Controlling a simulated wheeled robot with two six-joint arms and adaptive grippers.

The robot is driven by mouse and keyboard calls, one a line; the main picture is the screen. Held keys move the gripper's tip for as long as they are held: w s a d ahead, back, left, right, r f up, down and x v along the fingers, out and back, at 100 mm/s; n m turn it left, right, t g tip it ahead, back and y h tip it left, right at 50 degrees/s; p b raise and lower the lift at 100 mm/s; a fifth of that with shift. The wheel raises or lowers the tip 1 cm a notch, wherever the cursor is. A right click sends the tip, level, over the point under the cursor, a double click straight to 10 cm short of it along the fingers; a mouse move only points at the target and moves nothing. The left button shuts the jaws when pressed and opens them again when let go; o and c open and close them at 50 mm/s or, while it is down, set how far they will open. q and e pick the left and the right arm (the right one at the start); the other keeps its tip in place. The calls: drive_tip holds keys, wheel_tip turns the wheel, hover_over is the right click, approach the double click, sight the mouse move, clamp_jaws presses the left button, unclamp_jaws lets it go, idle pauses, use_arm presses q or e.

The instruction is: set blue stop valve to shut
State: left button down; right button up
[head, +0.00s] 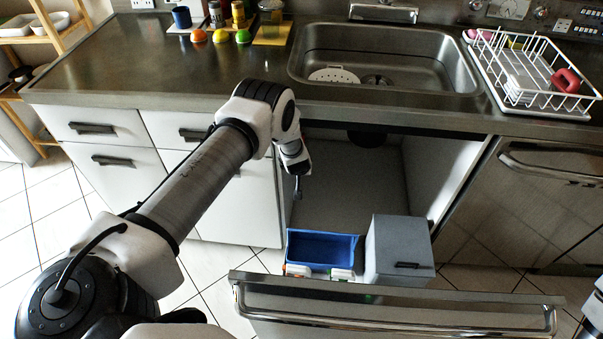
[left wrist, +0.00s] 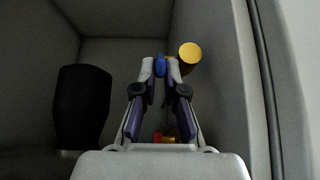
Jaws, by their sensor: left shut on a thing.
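The blue stop valve's handle (left wrist: 160,66) shows in the left wrist view as a small blue piece between my fingertips. My left gripper (left wrist: 160,70) is shut on it. The fingers hide much of the handle, and I cannot tell which way it is turned. In the head view my left arm reaches into the open cabinet under the sink. There the valve is hidden from sight. My right gripper is not in view; only a bit of my right arm shows at the lower right edge.
In the left wrist view, a yellow round thing (left wrist: 190,53) sits right beside my fingertips, a red and brass piece (left wrist: 165,136) is lower, and a black cylinder (left wrist: 83,105) hangs left. A pulled-out drawer front (head: 400,303), blue bin (head: 322,247) and grey box (head: 399,248) stand before the cabinet.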

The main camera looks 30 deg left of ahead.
idle(0.4)
use_arm(q)
drive_tip(key=c, duration=1.2)
unclamp_jaws()
drive_tip(key=shift+w+f, duration=0.1)
drive_tip(key=shift+c, duration=0.2)
drive_tip(key=v, duration=1.2)
drive_tip(key=shift+w+r, duration=0.2)
drive_tip(key=shift+a, duration=0.15)
